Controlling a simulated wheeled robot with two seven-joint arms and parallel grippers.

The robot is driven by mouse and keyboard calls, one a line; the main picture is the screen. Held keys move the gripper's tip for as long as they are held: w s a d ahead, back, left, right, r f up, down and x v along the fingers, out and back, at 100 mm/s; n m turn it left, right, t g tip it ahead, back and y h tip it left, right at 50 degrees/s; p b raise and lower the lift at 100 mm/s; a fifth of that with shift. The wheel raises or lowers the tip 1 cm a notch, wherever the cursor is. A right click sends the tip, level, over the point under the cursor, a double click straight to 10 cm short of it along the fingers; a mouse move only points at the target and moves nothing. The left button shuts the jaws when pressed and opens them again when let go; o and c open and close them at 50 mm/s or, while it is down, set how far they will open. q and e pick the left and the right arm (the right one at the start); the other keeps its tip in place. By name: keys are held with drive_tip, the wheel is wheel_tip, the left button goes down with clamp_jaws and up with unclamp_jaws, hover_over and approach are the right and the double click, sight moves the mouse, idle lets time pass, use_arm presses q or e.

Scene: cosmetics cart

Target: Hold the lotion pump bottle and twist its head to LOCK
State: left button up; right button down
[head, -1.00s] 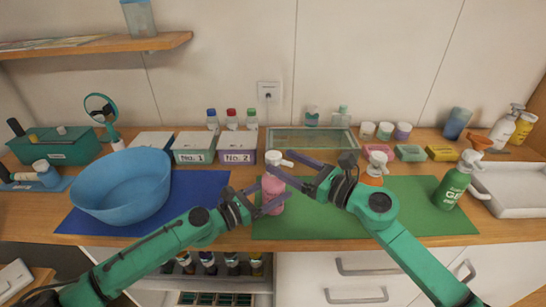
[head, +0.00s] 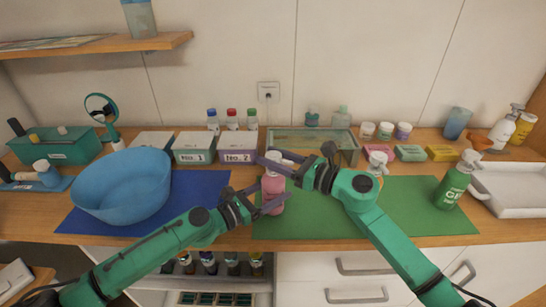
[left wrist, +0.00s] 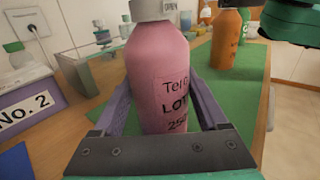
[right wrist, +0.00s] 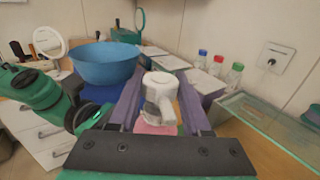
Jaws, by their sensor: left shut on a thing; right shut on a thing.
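The pink lotion pump bottle (head: 272,188) stands upright at the left edge of the green mat (head: 340,226). My left gripper (head: 268,206) is shut on its body; the left wrist view shows the labelled pink body (left wrist: 160,75) between the fingers. The white pump head (right wrist: 159,92) is between the fingers of my right gripper (right wrist: 158,85), which is shut on it from above the body. In the head view the right gripper (head: 278,163) partly hides the pump head. Part of the word OPEN shows on the collar in the left wrist view.
An orange pump bottle (left wrist: 226,38) stands to the right, partly behind my right arm. A green pump bottle (head: 453,186) is further right. A blue bowl (head: 122,187) is on the blue mat at left. Boxes and a glass-topped case (head: 340,143) stand behind.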

sight(273, 154)
drive_tip(key=n+g+y, duration=0.2)
drive_tip(key=n+g, duration=0.1)
drive_tip(key=g, duration=0.1)
drive_tip(key=shift+g, duration=0.4)
drive_tip(key=shift+c, duration=1.7)
unclamp_jaws()
wheel_tip(273, 154, up, 10)
drive_tip(key=shift+r, duration=0.1)
use_arm(q)
drive_tip(key=o, duration=1.6)
